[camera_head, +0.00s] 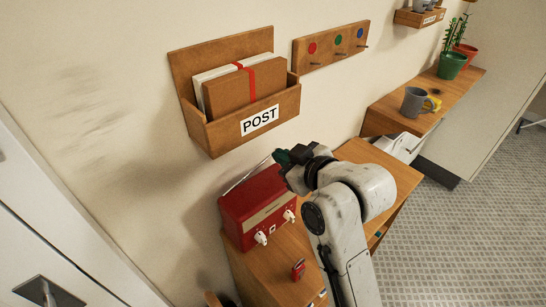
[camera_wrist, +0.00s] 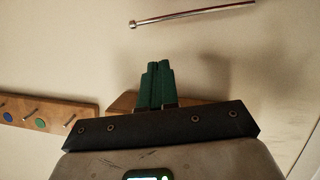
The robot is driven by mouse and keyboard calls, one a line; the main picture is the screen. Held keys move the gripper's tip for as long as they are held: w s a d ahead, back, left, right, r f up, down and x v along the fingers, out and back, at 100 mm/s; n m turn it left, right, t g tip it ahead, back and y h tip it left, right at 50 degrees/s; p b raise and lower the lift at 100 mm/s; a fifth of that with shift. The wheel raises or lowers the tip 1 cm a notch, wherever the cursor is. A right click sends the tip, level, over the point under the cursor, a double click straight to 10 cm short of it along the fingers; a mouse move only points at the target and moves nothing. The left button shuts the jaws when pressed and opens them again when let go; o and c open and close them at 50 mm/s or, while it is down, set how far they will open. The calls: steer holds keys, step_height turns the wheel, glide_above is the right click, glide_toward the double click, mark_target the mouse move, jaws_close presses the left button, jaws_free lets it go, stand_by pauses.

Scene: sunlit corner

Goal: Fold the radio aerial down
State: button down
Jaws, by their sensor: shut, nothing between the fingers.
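The red radio (camera_head: 258,207) stands on the wooden cabinet top against the wall, below the post box. Its thin aerial (camera_head: 243,177) slants up from the radio's left end towards my gripper. In the wrist view, the aerial (camera_wrist: 195,14) crosses the top as a bare metal rod with a knobbed tip at its left end. My gripper (camera_head: 280,156) is above the radio's right end. Its green fingers (camera_wrist: 158,68) are shut and empty, with a gap in the picture between their tips and the rod. The wrist and arm hide part of the radio's right side.
The wooden post box (camera_head: 195,130) hangs on the wall just above my gripper. A peg rack (camera_head: 325,50) is to its right. A small red object (camera_head: 298,270) lies in front of the radio. A grey mug (camera_head: 413,101) stands on the far-right shelf.

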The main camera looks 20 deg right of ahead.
glide_above(276, 177)
steer(key=s+a, duration=0.1)
step_height(276, 177, down, 3)
steer(key=shift+a+f+p, duration=0.1)
steer(key=shift+f+p, duration=0.1)
steer(key=shift+p, duration=0.2)
steer(key=shift+w+f, duration=0.4)
steer(key=shift+f, duration=0.4)
steer(key=shift+m, duration=0.4)
steer(key=f, duration=0.2)
steer(key=d+f+b, duration=0.1)
steer(key=f, duration=0.1)
steer(key=shift+w+d, duration=0.15)
steer(key=shift+r, duration=0.2)
